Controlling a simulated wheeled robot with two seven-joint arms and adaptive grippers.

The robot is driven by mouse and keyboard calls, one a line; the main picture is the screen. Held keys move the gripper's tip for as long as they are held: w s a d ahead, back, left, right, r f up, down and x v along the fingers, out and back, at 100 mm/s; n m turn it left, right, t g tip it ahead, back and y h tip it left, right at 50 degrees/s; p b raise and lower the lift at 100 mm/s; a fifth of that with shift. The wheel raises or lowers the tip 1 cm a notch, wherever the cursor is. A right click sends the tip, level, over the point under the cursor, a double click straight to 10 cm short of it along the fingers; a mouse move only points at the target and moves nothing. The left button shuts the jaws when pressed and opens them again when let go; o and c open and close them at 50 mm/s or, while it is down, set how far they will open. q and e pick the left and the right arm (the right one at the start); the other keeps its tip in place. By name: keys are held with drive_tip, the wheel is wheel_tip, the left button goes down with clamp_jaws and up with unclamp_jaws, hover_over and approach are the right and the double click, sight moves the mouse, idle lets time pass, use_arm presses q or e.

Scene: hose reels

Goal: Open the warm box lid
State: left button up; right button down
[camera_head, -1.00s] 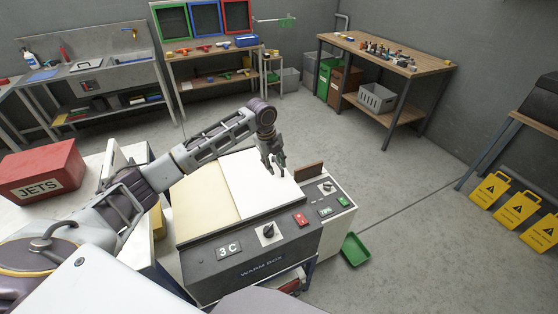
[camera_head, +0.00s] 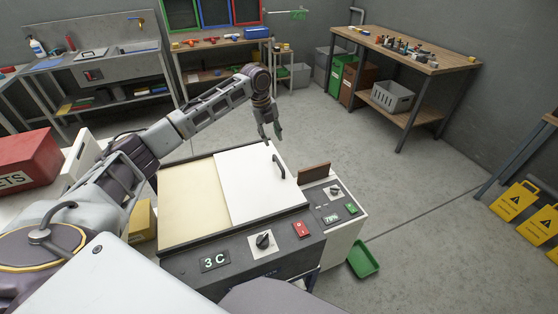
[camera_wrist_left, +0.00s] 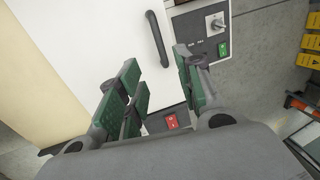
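The warm box (camera_head: 240,245) stands in front of me, with a dark frame and a sloped control front. Its top has a cream left part (camera_head: 192,200) and a white right panel, the lid (camera_head: 245,192), lying flat. A dark bar handle (camera_head: 279,166) is near the lid's right edge; it also shows in the left wrist view (camera_wrist_left: 157,40). My left gripper (camera_head: 269,134) is open and empty, pointing down beyond the handle in the head view. In the left wrist view its green-padded fingers (camera_wrist_left: 160,82) are apart, with the handle beyond them, not gripped. My right gripper is out of view.
A white unit (camera_head: 342,222) with a dial and green button adjoins the box on the right. A green tray (camera_head: 362,258) lies on the floor there. A red box (camera_head: 28,160) is at the left. Benches line the back; the floor to the right is mostly clear.

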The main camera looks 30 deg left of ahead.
sight(278, 162)
use_arm(q)
drive_tip(key=shift+w+d+f, duration=0.3)
drive_tip(key=shift+f, duration=1.95)
drive_tip(key=shift+w+d+f, duration=0.35)
drive_tip(key=shift+f, duration=1.9)
drive_tip(key=shift+w+d+f, duration=0.3)
drive_tip(key=shift+f, duration=1.95)
clamp_jaws()
